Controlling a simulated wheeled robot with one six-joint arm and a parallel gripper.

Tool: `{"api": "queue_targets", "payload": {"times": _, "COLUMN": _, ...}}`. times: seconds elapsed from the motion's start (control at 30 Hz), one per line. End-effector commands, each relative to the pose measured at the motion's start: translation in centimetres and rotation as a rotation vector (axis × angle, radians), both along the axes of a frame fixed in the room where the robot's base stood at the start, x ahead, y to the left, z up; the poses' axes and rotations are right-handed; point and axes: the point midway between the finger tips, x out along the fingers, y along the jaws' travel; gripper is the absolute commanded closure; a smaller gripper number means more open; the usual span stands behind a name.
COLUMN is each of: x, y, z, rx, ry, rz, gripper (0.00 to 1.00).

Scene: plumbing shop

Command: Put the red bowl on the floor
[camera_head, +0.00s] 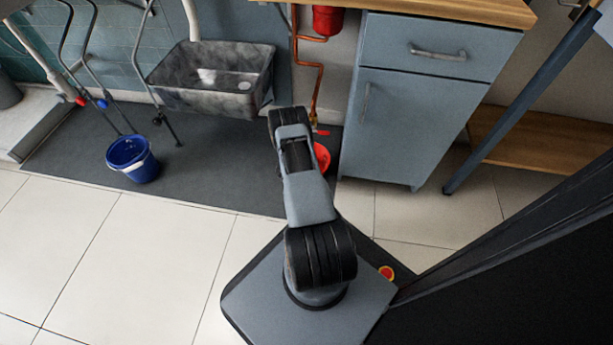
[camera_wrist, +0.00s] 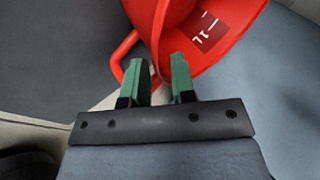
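The red bowl (camera_wrist: 205,35) fills the upper middle of the wrist view. It is tilted in that picture, with a loop-shaped red handle on its left and a dark red label with white marks inside. My gripper (camera_wrist: 158,68) has two green fingers standing apart, with the near edge of the bowl between or just beyond their tips. I cannot tell whether they touch it. In the head view a small part of the red bowl (camera_head: 322,157) shows beside my arm, low by the cabinet; my arm hides the rest and my gripper.
A blue bucket (camera_head: 133,158) stands on the dark mat (camera_head: 75,150). A grey basin (camera_head: 215,95) is behind it. A blue-grey cabinet (camera_head: 415,125) stands right of the bowl, with a copper pipe (camera_head: 316,85) beside it. The tiled floor (camera_head: 150,245) at front left is clear.

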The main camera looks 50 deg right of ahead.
Motion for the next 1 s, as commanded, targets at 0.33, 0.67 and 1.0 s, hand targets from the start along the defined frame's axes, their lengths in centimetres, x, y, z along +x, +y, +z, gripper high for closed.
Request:
{"api": "queue_targets", "payload": {"times": 0.33, "x": 0.0, "y": 0.0, "z": 0.1, "rx": 0.0, "ry": 0.0, "rz": 0.0, "gripper": 0.67}}
{"api": "queue_targets", "payload": {"times": 0.67, "x": -0.4, "y": 2.9, "z": 4.3, "rx": 0.001, "ry": 0.001, "rz": 0.004, "gripper": 0.67}}
{"api": "queue_targets", "payload": {"times": 1.0, "x": -1.1, "y": 6.3, "z": 8.5, "rx": -0.001, "ry": 0.001, "rz": 0.002, "gripper": 0.67}}
